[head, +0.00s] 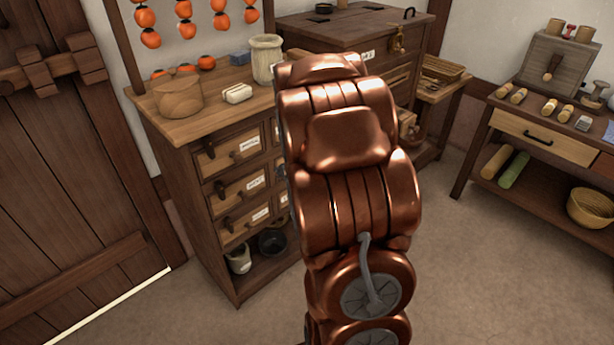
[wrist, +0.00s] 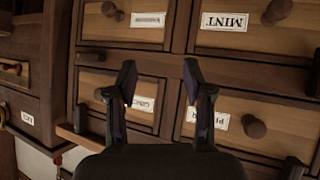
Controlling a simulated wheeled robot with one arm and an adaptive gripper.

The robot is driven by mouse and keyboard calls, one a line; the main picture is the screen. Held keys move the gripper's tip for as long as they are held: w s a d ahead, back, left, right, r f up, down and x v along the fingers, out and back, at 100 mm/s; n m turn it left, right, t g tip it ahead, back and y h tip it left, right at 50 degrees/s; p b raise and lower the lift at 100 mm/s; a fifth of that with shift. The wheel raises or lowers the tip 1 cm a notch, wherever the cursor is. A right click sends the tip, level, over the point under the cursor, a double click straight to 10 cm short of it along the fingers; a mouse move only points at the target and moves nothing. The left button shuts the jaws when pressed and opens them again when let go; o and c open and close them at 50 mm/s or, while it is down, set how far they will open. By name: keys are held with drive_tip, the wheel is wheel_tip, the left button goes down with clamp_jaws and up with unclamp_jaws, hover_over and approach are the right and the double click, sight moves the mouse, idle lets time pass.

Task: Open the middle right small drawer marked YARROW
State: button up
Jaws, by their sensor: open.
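The small-drawer cabinet (head: 190,165) stands left of my arm in the head view. Its left-column drawers show, with knobs and white labels; my arm hides most of the right column. The wrist view looks upside down against the head view. My gripper (wrist: 160,84) is open and empty there, its fingers in front of the drawer fronts. The upper-left drawer (wrist: 128,34) in that picture has a knob and a label too blurred to read surely; it may be the YARROW drawer. It looks shut. The drawer marked MINT (wrist: 250,42) is beside it.
A dark chest (head: 345,28) stands behind my arm. A side table (head: 545,133) is at right. The floor between is clear.

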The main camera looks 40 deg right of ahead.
drive_tip(key=s+d+f+m+t+h+b, duration=0.1)
drive_tip(key=d+f+m+t+h+b, duration=0.1)
drive_tip(key=d+f+t+b, duration=0.6)
drive_tip(key=w+d+f+g+b, duration=0.1)
drive_tip(key=w+d+f, duration=0.1)
drive_tip(key=w+d, duration=0.3)
drive_tip(key=shift+w+f+g+b, duration=0.15)
drive_tip(key=shift+w+g+b, duration=0.2)
drive_tip(key=shift+w, duration=0.65)
drive_tip(key=shift+d, duration=0.1)
clamp_jaws()
